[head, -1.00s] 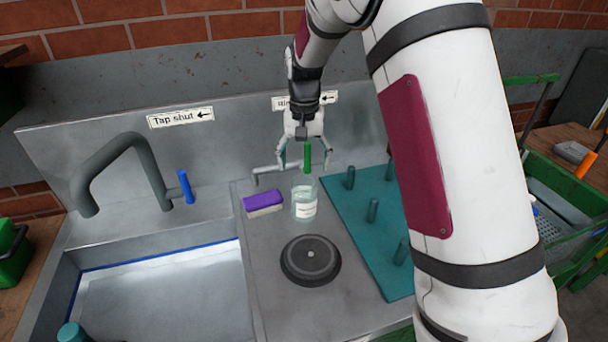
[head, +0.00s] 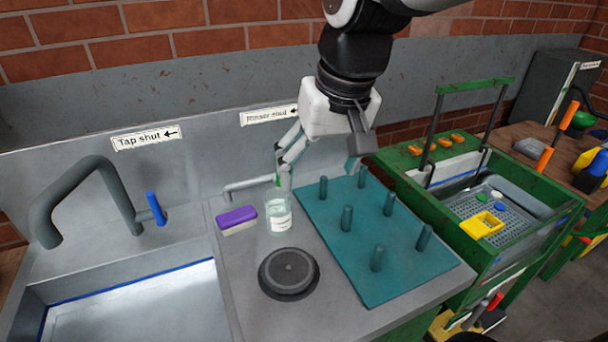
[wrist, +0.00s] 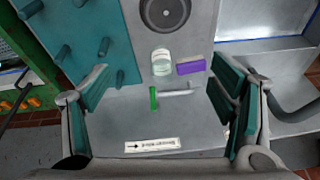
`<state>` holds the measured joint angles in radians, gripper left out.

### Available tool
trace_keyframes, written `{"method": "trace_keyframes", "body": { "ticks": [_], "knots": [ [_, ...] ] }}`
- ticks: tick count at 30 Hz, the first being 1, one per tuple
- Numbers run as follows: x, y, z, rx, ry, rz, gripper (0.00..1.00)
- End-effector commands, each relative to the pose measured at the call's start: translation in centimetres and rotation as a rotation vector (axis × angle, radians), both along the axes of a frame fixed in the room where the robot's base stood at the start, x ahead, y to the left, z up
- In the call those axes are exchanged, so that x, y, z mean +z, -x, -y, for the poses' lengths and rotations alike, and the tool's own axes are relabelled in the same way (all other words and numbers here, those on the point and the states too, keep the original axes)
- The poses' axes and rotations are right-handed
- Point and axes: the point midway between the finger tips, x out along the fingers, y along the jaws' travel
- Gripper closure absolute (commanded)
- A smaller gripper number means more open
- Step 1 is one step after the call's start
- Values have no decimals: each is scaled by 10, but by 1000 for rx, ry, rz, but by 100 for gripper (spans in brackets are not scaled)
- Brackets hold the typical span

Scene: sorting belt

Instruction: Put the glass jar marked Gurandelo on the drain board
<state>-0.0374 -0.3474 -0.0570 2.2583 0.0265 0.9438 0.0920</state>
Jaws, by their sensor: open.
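A clear glass jar (head: 279,214) with a white label stands upright on the grey counter, just left of the drain board. The label's print is too small to read. The jar also shows in the wrist view (wrist: 162,62). The teal drain board (head: 345,235) with several upright pegs lies on the counter to the right; it also shows in the wrist view (wrist: 130,65). My gripper (head: 318,172) is open and empty above the counter's back part, near the board's back edge. In the wrist view my spread fingers (wrist: 158,88) have the jar between and beyond them, untouched.
A purple sponge (head: 237,219) lies left of the jar. A round black disc (head: 289,272) is in front. A tap with a green handle (wrist: 153,98) is behind the jar. The sink (head: 130,300) is left, a green-framed crate (head: 490,250) right.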

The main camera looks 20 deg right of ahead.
Motion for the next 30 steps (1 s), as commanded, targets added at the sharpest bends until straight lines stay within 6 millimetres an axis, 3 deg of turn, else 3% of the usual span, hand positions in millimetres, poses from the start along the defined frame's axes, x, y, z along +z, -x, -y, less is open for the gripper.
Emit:
{"method": "trace_keyframes", "body": {
  "ticks": [3, 10, 15, 30],
  "knots": [
    [2, 43, 0, 42, 27, 57, 22],
    [-9, 93, 1, 97, 76, 123, 22],
    [-14, 104, 2, 109, 90, 137, 22],
    [-14, 104, 2, 109, 90, 137, 22]
  ]
}}
